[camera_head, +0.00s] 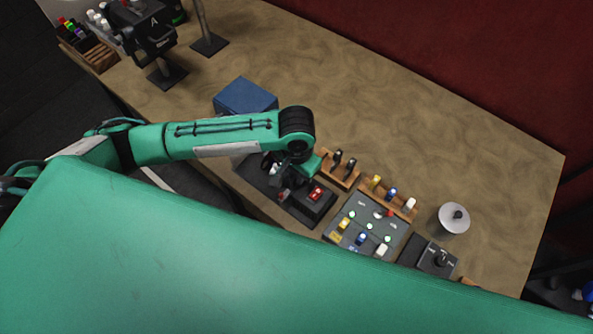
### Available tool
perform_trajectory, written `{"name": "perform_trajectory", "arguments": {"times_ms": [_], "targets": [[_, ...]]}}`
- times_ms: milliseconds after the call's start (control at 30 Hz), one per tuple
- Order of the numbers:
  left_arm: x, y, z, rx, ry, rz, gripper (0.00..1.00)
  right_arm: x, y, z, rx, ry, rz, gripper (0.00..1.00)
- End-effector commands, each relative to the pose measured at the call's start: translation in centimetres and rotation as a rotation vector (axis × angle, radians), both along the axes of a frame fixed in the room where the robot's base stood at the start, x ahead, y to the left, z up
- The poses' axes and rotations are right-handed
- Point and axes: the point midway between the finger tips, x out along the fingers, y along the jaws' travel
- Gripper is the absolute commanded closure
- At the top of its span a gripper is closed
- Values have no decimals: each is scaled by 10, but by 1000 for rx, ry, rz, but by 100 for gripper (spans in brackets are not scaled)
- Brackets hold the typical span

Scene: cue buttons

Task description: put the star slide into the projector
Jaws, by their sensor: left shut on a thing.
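My left gripper (284,184) points down over a long dark box with a red lit switch (315,193), which may be the projector. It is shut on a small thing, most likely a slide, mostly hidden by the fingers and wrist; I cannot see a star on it. I cannot tell whether the held thing touches the box. A wooden rack (327,174) just right of the gripper holds upright dark pieces with round tops, perhaps slides; their marks cannot be read. My right gripper is not in view.
A button panel (352,228) with coloured pegs and green lights is right of the box. A peg rack (402,208), a dark knob box (436,262) and a round silver thing (455,219) stand nearby. A blue box (245,97) is behind my arm. The far tabletop (420,130) is clear.

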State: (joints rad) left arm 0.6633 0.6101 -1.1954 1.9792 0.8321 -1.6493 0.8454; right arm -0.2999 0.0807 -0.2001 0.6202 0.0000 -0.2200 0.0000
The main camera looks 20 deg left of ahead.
Motion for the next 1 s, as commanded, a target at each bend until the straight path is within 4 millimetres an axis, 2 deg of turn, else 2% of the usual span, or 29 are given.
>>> {"name": "perform_trajectory", "arguments": {"times_ms": [533, 1000], "targets": [[0, 0, -13, 1, 1, 0, 100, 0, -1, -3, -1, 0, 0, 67], [0, 0, -14, 1, 0, 0, 100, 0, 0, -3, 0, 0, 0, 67]]}}
